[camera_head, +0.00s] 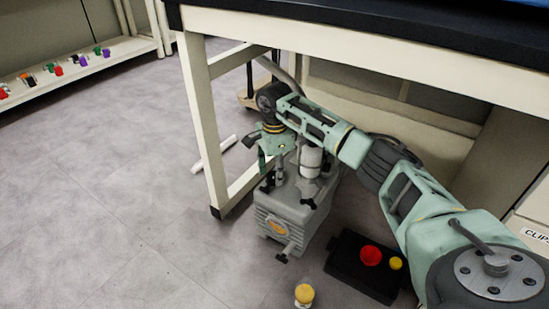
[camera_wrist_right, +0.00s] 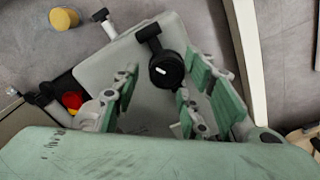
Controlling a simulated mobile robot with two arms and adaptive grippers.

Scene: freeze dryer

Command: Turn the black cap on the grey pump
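The grey pump (camera_head: 287,215) stands on the floor under the bench. Its top also fills the middle of the right wrist view (camera_wrist_right: 105,68). The black cap (camera_wrist_right: 167,69) is a round knob with a small white mark on top. It shows in the right wrist view between the spread fingers of my right gripper (camera_wrist_right: 157,84), nearer the right-hand ones, with a gap to the left-hand ones. In the head view my right gripper (camera_head: 268,176) points down over the pump's left end and hides the cap. Contact with the cap cannot be told. My left gripper is out of view.
A bench leg (camera_head: 204,120) stands close left of the pump. A black tray (camera_head: 345,277) with a red knob (camera_head: 371,256) and a yellow knob (camera_head: 396,263) lies at its right. A yellow-capped jar (camera_head: 304,295) is in front. The floor at left is mostly clear.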

